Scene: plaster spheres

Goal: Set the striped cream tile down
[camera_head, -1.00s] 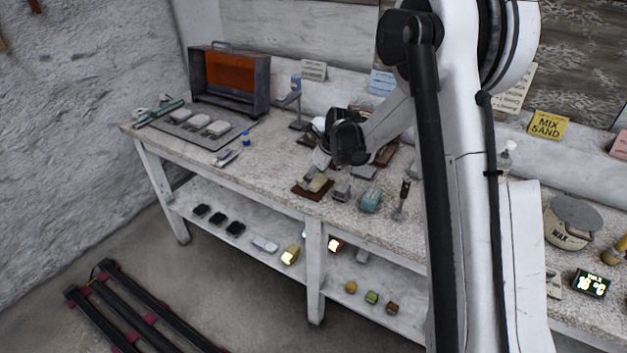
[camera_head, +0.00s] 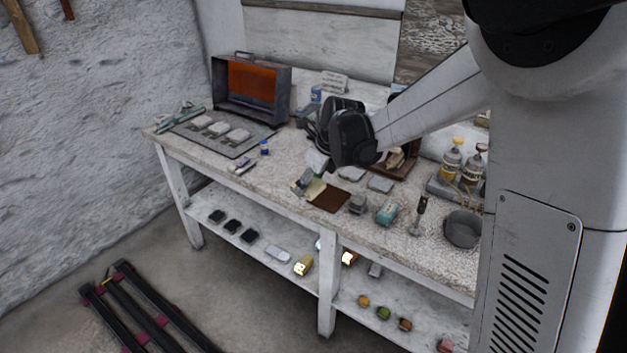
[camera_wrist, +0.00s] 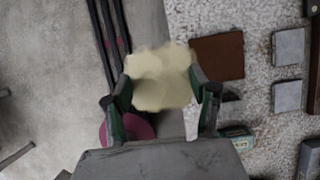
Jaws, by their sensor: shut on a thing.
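The cream tile (camera_wrist: 158,78) is pinched between the two fingers of my gripper (camera_wrist: 162,90) in the wrist view. It looks pale yellow with an uneven outline, and no stripes can be made out. In the head view, my gripper (camera_head: 308,181) is low at the bench's front edge, and the tile (camera_head: 315,188) shows as a small pale patch beside it. The brown mat (camera_head: 329,200) lies just to the right with its surface bare, and it also shows in the wrist view (camera_wrist: 217,57). I cannot tell the tile's exact height above the bench.
Grey blocks (camera_head: 380,184), a teal block (camera_head: 387,213) and a metal pot (camera_head: 463,229) stand to the right. A grey tray (camera_head: 208,146) with pale blocks is at the left. An orange-fronted box (camera_head: 250,85) stands behind. The lower shelf (camera_head: 215,195) holds several small items.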

